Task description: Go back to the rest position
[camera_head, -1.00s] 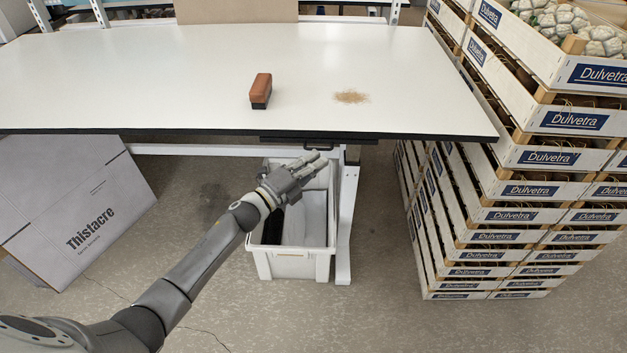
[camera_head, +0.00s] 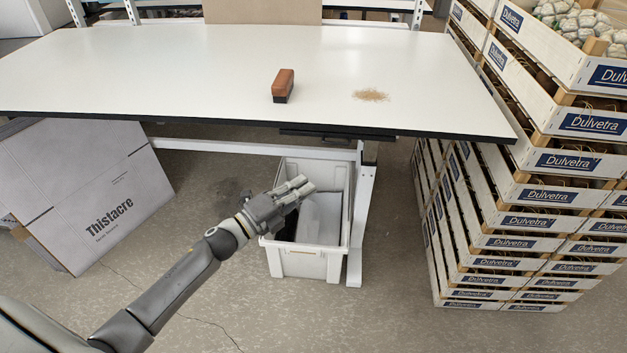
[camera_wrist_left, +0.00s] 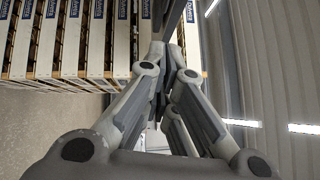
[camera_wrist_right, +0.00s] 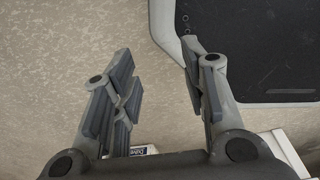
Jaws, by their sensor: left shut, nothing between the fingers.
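My left gripper (camera_head: 290,193) is shut and empty. In the head view it is below the table's front edge, in front of the white bin (camera_head: 310,262) under the table. In the left wrist view its fingers (camera_wrist_left: 170,75) are together with nothing between them. My right gripper (camera_wrist_right: 165,85) shows only in the right wrist view. Its fingers are spread apart with nothing between them, above the floor.
A brown brush (camera_head: 284,84) and a small pile of crumbs (camera_head: 370,95) are on the white table (camera_head: 150,70). Stacked crates (camera_head: 540,195) stand at right. A grey Thistacre box (camera_head: 90,190) leans at left. Open floor (camera_head: 385,320) lies in front.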

